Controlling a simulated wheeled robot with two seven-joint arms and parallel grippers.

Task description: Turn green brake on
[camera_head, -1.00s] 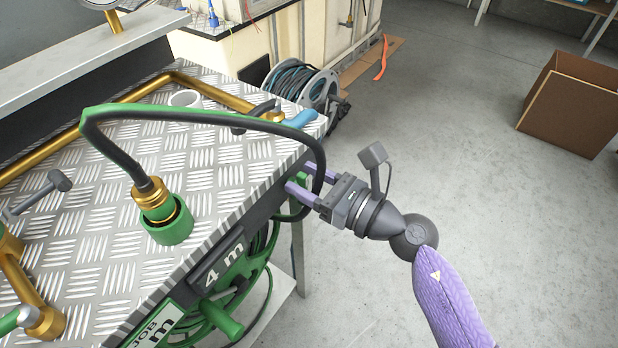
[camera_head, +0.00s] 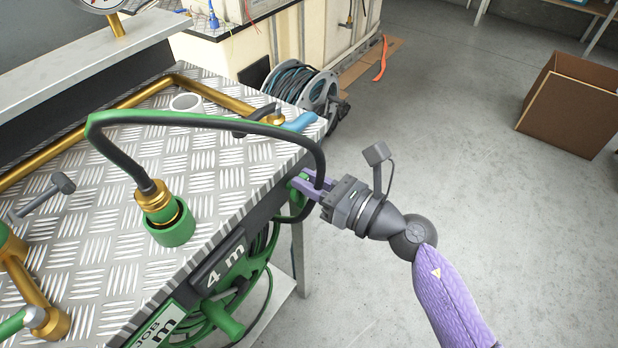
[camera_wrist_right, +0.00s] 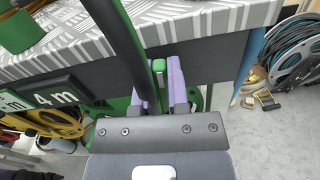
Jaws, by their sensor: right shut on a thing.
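The green brake (camera_wrist_right: 159,70) is a small upright green piece at the side of the bench, between the purple fingers of my right gripper (camera_wrist_right: 161,88) in the right wrist view. In the head view my right gripper (camera_head: 307,184) is at the bench's right edge, shut on the brake, which is mostly hidden by the fingers and hose. The green reel (camera_head: 235,290) hangs under the bench edge, below and left of my gripper. My left gripper is not in view.
A black and green hose (camera_head: 230,125) arches from a green and brass coupling (camera_head: 168,215) on the treadplate bench (camera_head: 110,260) and passes close over my right fingers. A grey reel (camera_head: 310,90) stands behind. The floor (camera_head: 450,120) to the right is clear up to a cardboard box (camera_head: 575,105).

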